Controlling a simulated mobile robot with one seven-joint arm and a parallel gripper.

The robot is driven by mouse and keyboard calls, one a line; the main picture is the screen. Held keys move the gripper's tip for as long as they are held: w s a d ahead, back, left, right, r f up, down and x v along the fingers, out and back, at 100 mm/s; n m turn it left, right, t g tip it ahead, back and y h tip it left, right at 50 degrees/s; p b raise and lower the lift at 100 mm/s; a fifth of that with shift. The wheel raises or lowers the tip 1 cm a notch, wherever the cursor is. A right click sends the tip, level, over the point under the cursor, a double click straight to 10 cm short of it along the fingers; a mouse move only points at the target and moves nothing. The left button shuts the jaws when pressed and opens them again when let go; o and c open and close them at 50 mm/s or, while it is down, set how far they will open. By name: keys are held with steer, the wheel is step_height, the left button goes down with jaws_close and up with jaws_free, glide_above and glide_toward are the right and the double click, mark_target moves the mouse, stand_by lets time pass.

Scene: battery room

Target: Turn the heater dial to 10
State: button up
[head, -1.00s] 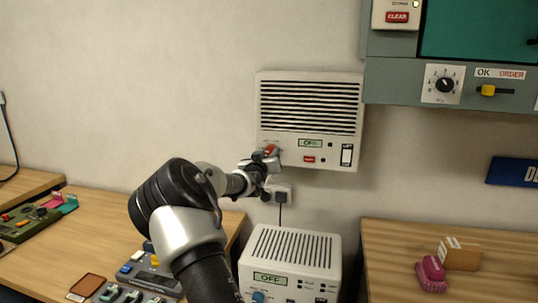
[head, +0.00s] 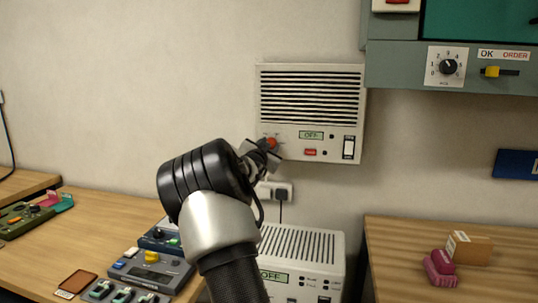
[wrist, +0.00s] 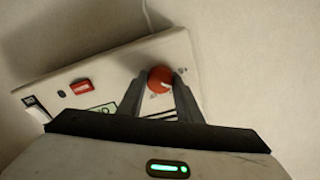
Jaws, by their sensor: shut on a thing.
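The heater is the white wall unit (head: 312,80) with a dark slotted grille, in the head view. Its display (head: 311,135) reads OFF. Its red-orange dial (head: 271,143) sits at the lower left of the front panel. In the wrist view the dial (wrist: 160,79) is round with a pale pointer mark. My gripper (wrist: 160,92) is shut on the dial, one finger on each side. In the head view my gripper (head: 268,152) partly covers the panel around the dial. The dial's scale numbers cannot be read.
A red button (head: 310,152) and a black-and-white rocker switch (head: 348,148) are right of the dial. A second white unit (head: 300,245), also showing OFF, stands below. A wall socket (head: 281,193) is between them. A grey cabinet (head: 400,60) is at upper right.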

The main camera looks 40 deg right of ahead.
steer(key=shift+m+b, duration=1.1)
steer(key=shift+m, duration=0.8)
steer(key=o, duration=1)
steer(key=shift+o, duration=0.2)
steer(key=v, duration=1.7)
steer(key=shift+s+p, duration=0.2)
steer(key=shift+p, duration=0.1)
steer(key=shift+a, duration=0.2)
